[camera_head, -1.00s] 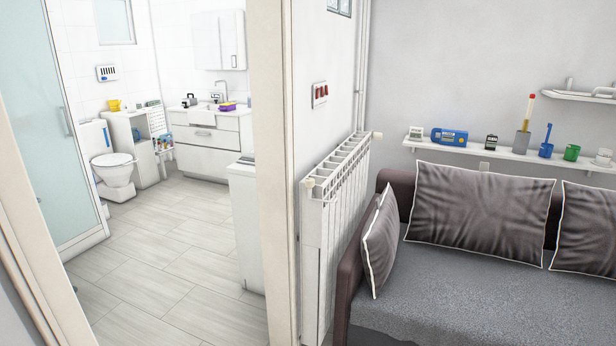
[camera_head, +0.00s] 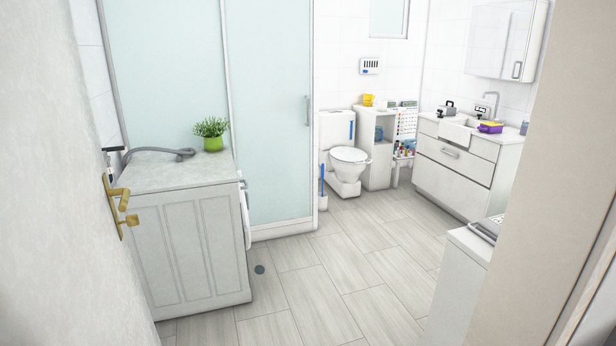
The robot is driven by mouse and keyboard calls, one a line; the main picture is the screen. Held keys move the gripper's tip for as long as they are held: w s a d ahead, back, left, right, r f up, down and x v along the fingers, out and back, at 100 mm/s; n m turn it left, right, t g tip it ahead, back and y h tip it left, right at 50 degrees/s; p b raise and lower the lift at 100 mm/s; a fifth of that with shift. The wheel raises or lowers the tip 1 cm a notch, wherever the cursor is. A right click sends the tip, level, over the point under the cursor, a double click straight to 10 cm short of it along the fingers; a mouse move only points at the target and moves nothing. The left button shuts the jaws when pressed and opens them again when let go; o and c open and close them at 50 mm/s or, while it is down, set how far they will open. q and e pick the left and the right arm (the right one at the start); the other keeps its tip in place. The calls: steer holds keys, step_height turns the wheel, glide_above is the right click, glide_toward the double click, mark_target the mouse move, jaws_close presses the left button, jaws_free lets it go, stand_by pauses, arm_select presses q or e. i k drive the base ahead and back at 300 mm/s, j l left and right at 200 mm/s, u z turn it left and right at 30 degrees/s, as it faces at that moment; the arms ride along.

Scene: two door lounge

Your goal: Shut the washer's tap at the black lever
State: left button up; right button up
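The washer (camera_head: 195,250) stands at the left of the bathroom, with its side panel toward me and a round door (camera_head: 244,207) edge-on at its right side. A grey hose (camera_head: 160,151) lies along the back of its top and runs left to the wall. At the hose's left end a small black part (camera_head: 113,149) shows, which looks like the tap's lever. The tap body below it is partly hidden by the open door's edge, and I cannot tell the lever's position. Neither of my grippers is in view.
The open door (camera_head: 60,200) with a brass handle (camera_head: 120,198) fills the left side. A door frame (camera_head: 555,180) stands at the right, with a low white unit (camera_head: 462,275) just inside. A green potted plant (camera_head: 212,132) sits on the washer. The tiled floor (camera_head: 310,290) between is clear.

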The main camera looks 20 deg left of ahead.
mark_target(105, 150)
steer(key=i+j+u, duration=0.25)
steer(key=i+u, duration=0.75)
steer(key=i+l+u, duration=0.15)
steer(key=i+u, duration=0.35)
steer(key=i+l+u, duration=0.45)
steer(key=i+j, duration=0.05)
steer(key=i, duration=0.1)
